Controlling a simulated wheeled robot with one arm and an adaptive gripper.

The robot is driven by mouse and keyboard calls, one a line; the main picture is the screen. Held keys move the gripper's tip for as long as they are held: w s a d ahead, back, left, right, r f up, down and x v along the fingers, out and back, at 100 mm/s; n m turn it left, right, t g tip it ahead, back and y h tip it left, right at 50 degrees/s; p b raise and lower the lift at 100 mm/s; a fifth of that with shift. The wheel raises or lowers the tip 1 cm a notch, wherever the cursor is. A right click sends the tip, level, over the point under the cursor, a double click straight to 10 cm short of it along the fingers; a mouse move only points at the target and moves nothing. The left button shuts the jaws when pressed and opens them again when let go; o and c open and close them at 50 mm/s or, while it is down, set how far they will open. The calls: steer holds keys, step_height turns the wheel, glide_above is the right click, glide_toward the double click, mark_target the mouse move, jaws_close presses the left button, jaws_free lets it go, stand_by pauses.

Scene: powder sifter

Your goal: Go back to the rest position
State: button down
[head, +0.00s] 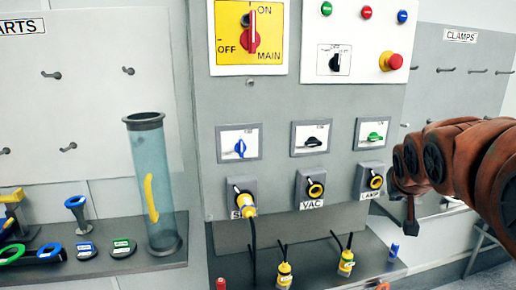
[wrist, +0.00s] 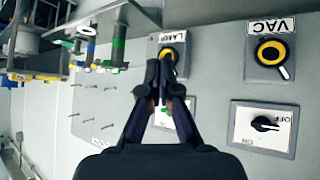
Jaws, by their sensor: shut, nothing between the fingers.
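My gripper (head: 410,222) is at the right of the head view, at the end of my reddish-brown arm, just right of the LAMP socket (head: 375,181) and pointing down. In the wrist view my gripper (wrist: 160,75) is shut with its fingertips together and nothing between them. Behind the fingers there, the picture is upside down and shows the LAMP socket (wrist: 172,58), partly covered, and the VAC socket (wrist: 270,52). The fingers also partly hide the switch with the green knob. Whether the fingers touch the panel cannot be told.
A grey control panel (head: 280,105) stands ahead. A yellow plug (head: 246,204) with a black cable sits in the left socket. Two yellow plugs (head: 285,272) (head: 346,262) stand on the shelf below. A clear blue tube (head: 153,185) stands at left. Hooks line the CLAMPS board (head: 440,85).

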steer(key=s+a+f+n+g+y, duration=0.1)
steer(key=s+a+f+g, duration=0.2)
steer(key=s+f, duration=0.3)
steer(key=s+a+f+g+y, duration=0.1)
steer(key=s+a+f+g, duration=0.3)
steer(key=s, duration=1.3)
steer(key=s+a+f+n+g+y, duration=0.1)
steer(key=s+a+f+g, duration=0.2)
steer(key=s+a+f, duration=0.4)
steer(key=s+f, duration=0.2)
steer(key=s, duration=0.3)
steer(key=shift+f+n+g+y, duration=0.15)
steer(key=shift+n+g+y, duration=0.15)
stand_by(0.5)
